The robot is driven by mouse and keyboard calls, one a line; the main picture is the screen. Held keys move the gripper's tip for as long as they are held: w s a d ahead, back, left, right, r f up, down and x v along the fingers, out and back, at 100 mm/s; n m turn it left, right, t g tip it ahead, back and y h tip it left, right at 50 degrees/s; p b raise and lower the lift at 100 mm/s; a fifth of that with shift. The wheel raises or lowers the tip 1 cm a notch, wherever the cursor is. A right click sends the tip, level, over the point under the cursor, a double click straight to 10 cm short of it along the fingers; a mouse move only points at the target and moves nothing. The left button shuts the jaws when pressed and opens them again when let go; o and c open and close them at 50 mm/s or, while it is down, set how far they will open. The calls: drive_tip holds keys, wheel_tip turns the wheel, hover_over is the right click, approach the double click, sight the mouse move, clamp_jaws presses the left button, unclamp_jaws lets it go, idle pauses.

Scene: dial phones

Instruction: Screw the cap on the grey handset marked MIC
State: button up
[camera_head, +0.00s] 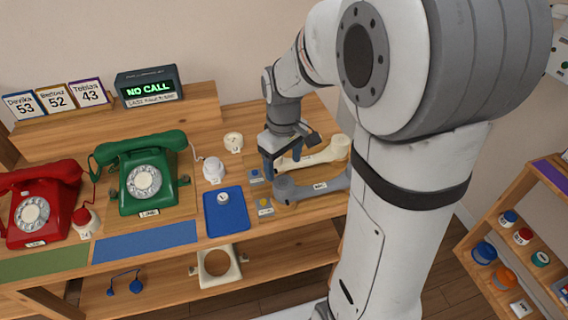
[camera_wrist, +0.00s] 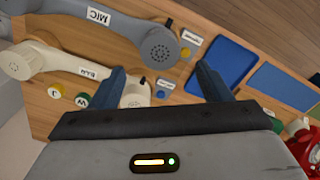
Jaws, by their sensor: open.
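The grey handset with a MIC label (camera_wrist: 97,16) lies across the top left of the wrist view, with a round perforated face (camera_wrist: 158,50) at its near end. In the head view the grey handset (camera_head: 300,192) lies on the bench. A yellow cap (camera_wrist: 185,53) sits beside that end by a small label; it also shows in the head view (camera_head: 263,203). A small blue-grey cap (camera_wrist: 161,93) sits by another label. My gripper (camera_wrist: 164,78) is open and empty above the bench by the handset ends; it also shows in the head view (camera_head: 283,167).
A cream handset (camera_wrist: 45,63) lies alongside the grey one. A blue mat (camera_head: 232,221) with a small white piece (camera_head: 222,197), a green phone (camera_head: 140,172) and a red phone (camera_head: 35,205) are to the left.

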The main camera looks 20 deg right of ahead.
sight(283, 182)
drive_tip(key=shift+f, duration=0.2)
drive_tip(key=shift+f+b, duration=2.2)
drive_tip(key=shift+f, duration=0.65)
drive_tip(key=shift+n, duration=0.3)
drive_tip(key=n, duration=0.4)
drive_tip(key=shift+p, duration=0.3)
drive_tip(key=shift+n, duration=0.5)
drive_tip(key=n, duration=0.5)
drive_tip(key=shift+p, duration=0.3)
